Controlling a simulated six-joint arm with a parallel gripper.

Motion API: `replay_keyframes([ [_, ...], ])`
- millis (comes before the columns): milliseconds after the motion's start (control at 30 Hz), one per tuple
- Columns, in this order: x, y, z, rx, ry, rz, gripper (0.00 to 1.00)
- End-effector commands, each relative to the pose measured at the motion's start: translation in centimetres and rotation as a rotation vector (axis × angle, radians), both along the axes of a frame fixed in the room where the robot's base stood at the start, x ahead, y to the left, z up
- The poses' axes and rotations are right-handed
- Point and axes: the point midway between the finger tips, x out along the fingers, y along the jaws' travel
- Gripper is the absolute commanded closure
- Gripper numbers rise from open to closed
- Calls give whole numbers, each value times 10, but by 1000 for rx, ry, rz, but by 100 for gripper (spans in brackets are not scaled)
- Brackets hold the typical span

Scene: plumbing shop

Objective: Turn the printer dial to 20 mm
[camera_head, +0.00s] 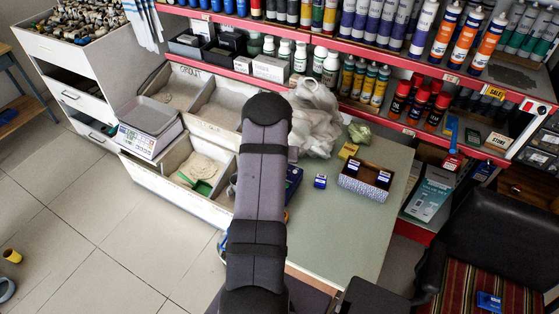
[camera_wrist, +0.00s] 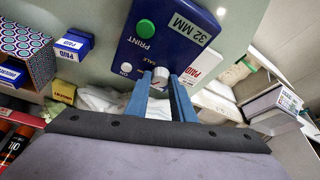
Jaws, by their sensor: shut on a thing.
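The blue printer (camera_wrist: 150,50) fills the top middle of the wrist view, with a green PRINT button (camera_wrist: 145,29), a small white ON button (camera_wrist: 126,68) and a label reading 32 MM (camera_wrist: 188,27). The pale dial (camera_wrist: 160,73) sits at the printer's near edge. My gripper (camera_wrist: 160,80) has its two blue fingers on either side of the dial and is shut on it. The dial's pointer setting is too small to read. In the head view my arm hides most of the printer (camera_head: 293,180); only a blue edge shows.
A patterned box (camera_head: 368,182) and a small blue box (camera_head: 320,181) stand right of the printer on the counter (camera_head: 325,225). A crumpled plastic bag (camera_head: 315,115) lies behind. Shelves of bottles and tubes run along the back. The counter's front right is clear.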

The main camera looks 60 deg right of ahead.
Motion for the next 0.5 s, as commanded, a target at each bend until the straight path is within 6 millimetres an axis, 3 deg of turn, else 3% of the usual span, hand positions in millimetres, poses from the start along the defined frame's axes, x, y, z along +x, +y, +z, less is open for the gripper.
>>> replay_keyframes([
  [500, 0, -1, 0, -3, -2, 33, 100],
])
